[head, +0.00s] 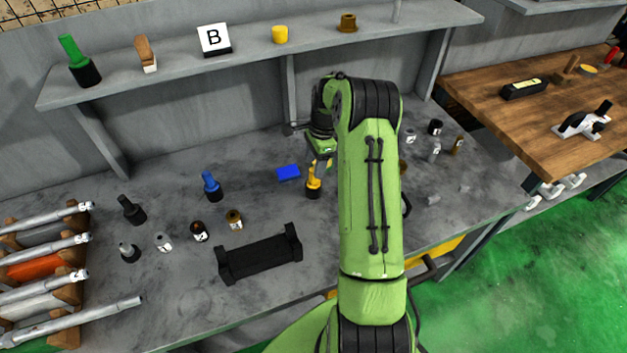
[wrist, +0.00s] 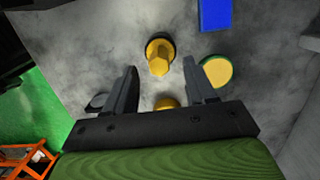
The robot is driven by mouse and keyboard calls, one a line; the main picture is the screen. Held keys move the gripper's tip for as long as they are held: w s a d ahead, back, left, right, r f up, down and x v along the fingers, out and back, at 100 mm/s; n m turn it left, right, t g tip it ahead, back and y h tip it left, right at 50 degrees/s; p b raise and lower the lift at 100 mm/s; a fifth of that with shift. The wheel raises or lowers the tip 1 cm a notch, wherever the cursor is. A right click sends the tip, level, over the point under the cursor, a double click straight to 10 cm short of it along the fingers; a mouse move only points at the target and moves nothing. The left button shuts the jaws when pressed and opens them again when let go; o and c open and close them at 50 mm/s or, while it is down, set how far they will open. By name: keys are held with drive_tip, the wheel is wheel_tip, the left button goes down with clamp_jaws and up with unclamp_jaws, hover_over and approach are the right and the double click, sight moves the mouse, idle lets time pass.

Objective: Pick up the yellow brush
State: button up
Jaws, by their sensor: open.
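The yellow brush (head: 313,181) stands upright on the grey bench in the head view, with a yellow handle and a dark round base. In the wrist view the yellow brush (wrist: 159,57) is seen from above, just beyond and between the fingertips. My gripper (wrist: 160,68) is open, with nothing held between its fingers. In the head view my gripper (head: 322,158) hangs just above and behind the brush, partly hidden by my arm. Whether a finger touches the brush cannot be told.
A blue block (head: 288,172) lies just left of the brush. A yellow-topped round item (wrist: 217,71) is near the right finger. A black holder (head: 260,257) stands in front. A blue brush (head: 212,186) and several small jars stand left. A shelf (head: 250,52) runs above the bench.

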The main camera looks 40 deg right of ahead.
sight(313, 181)
drive_tip(key=f, duration=0.5)
drive_tip(key=shift+w+a+f, duration=0.1)
drive_tip(key=shift+a+f, duration=0.1)
drive_tip(key=shift+a, duration=0.2)
drive_tip(key=shift+r, duration=0.1)
clamp_jaws()
